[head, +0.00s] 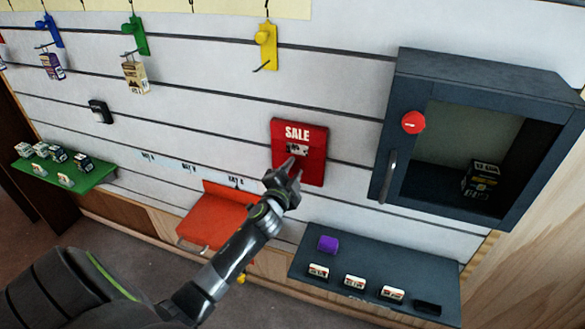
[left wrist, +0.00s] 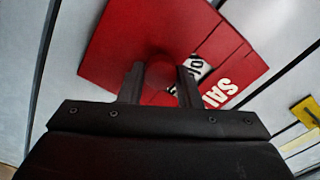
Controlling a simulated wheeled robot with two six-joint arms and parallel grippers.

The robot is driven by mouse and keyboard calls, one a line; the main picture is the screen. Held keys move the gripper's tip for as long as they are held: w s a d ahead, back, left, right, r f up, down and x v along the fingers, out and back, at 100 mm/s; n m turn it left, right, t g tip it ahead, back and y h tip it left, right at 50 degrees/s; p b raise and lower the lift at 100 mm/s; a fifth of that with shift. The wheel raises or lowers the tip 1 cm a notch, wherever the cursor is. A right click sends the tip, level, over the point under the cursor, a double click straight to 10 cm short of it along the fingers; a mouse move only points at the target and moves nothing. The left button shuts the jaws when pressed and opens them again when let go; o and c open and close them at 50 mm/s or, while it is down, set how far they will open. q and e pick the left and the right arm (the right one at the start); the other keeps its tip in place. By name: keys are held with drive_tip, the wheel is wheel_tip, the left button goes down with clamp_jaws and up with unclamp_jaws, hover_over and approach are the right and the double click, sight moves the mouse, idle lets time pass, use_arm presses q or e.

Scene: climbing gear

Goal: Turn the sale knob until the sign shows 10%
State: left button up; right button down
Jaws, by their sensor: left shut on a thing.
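The red sale sign (head: 314,167) hangs on the slatted white wall, with "SALE" in white at its top and a small display window (head: 297,149) below. The number in the window is too small and partly covered to read. The sign also fills the top of the left wrist view (left wrist: 120,40), where the window (left wrist: 198,70) is partly hidden by a finger. My left gripper (head: 290,170) is at the lower part of the sign. In the left wrist view its fingers are shut on the round red sale knob (left wrist: 160,70). My right gripper is not in view.
A dark cabinet (head: 390,120) with a red round knob (head: 413,122) stands to the right. Below are a dark shelf (head: 330,285) with small boxes and an orange shelf (head: 205,220). Yellow, green and blue hooks hang above. The wall around the sign is clear.

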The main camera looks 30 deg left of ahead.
use_arm(q)
drive_tip(key=m+p, duration=0.1)
drive_tip(key=m, duration=0.4)
drive_tip(key=shift+f+m, duration=0.15)
drive_tip(key=shift+m, duration=0.25)
idle(0.4)
drive_tip(key=o, duration=0.9)
drive_tip(key=shift+o, duration=0.2)
drive_tip(key=v, duration=1.7)
drive_tip(key=shift+s+d, duration=0.15)
drive_tip(key=shift+d, duration=0.05)
